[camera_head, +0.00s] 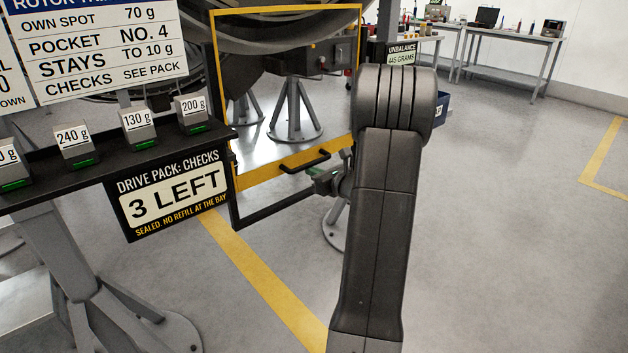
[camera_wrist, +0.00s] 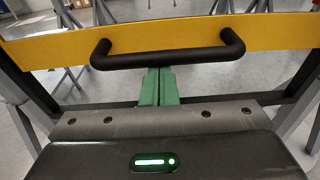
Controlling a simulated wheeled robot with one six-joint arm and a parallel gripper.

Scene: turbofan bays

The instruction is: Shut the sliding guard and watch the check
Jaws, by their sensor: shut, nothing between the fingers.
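The sliding guard is a clear panel with a yellow frame (camera_head: 213,70) and a yellow lower bar (camera_head: 262,176), in front of the turbofan rotor (camera_head: 285,38). I cannot tell how far along its travel it stands. Its black bar handle (camera_head: 305,162) also spans the wrist view (camera_wrist: 168,59). The check display (camera_head: 401,54) reads "UNBALANCE 445 GRAMS".
At left, a dark shelf (camera_head: 95,165) holds weights labelled 240 g (camera_head: 73,144), 130 g (camera_head: 137,128) and 200 g (camera_head: 191,112), and one cut off. Below, a drive pack sign (camera_head: 170,195) reads "3 LEFT". Benches (camera_head: 520,38) stand far back. The right floor is clear.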

